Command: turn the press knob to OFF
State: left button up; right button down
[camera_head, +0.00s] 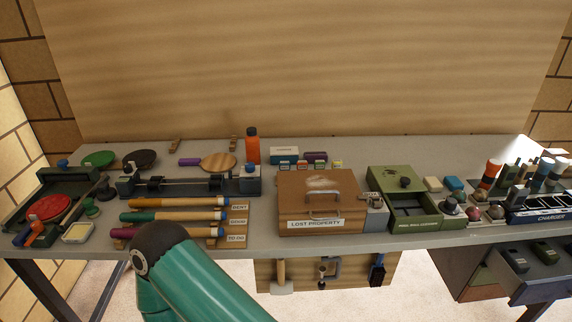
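I cannot tell for certain which fixture is the press, and no OFF marking is legible. A dark green device (21,221) at the far left holds a red disc (48,207). Small dark knob-like parts show on both, too small to read. A teal arm link of mine with a black joint rises at bottom centre, in front of the table edge. Neither of my grippers is in view.
Wooden handles (176,217) lie on a labelled rack. Behind are paddles (219,161) and an orange bottle (252,146). A brown LOST PROPERTY case (345,208), a green box (389,181) and a charger (545,216) fill the right. Tools hang below the table (275,246).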

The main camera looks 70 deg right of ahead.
aim_at(249, 167)
jog(key=z, duration=0.1)
jog(key=i, duration=0.25)
jog(key=z, duration=2.8)
jog(key=i, duration=0.6)
jog(key=u, duration=0.2)
jog(key=k, duration=1.1)
jog(key=z, duration=0.25)
jog(key=i, duration=0.15)
jog(key=u, duration=0.05)
